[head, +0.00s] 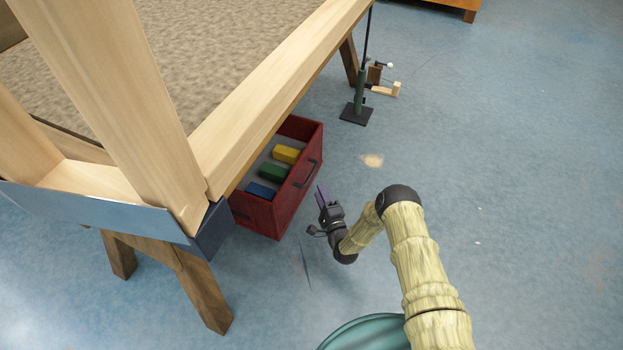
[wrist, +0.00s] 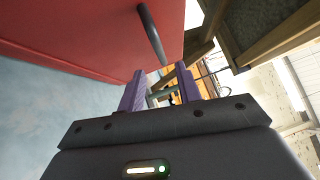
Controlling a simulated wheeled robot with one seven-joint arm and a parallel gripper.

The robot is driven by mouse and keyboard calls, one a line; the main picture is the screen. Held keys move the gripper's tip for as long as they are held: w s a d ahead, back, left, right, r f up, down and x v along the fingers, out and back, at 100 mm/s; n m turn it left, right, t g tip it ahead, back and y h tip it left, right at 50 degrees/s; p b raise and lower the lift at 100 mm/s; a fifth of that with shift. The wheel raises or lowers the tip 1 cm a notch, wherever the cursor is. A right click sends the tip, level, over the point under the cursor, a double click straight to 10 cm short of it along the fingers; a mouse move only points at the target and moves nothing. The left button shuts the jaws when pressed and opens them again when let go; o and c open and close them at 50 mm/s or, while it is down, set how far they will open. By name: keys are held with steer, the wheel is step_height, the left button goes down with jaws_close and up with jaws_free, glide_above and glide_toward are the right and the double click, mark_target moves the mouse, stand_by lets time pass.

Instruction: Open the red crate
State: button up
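The red crate (head: 284,208) sits on the floor, partly under the wooden frame. Its top shows uncovered, with a yellow block (head: 286,154), a green block (head: 273,172) and a blue block (head: 261,189) inside. A dark bar handle (head: 307,174) is on its right-hand face. My gripper (head: 321,194) is just right of that face, near the handle and apart from it. In the wrist view, the purple fingers of my gripper (wrist: 160,90) are spread with nothing between them. The handle (wrist: 151,35) lies ahead of them, against the red face (wrist: 90,30).
A wooden frame (head: 275,85) with thick beams and legs stands over the crate's left side. A dark stand with a pole (head: 357,112) and small wooden pieces (head: 385,90) are beyond the crate. The blue floor (head: 500,150) to the right is mostly clear.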

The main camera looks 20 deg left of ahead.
mark_target(312, 173)
steer(key=b+x, duration=0.4)
steer(key=x, duration=0.4)
steer(key=shift+w+a+r, duration=0.15)
steer(key=shift+w+a, duration=0.1)
jaws_close()
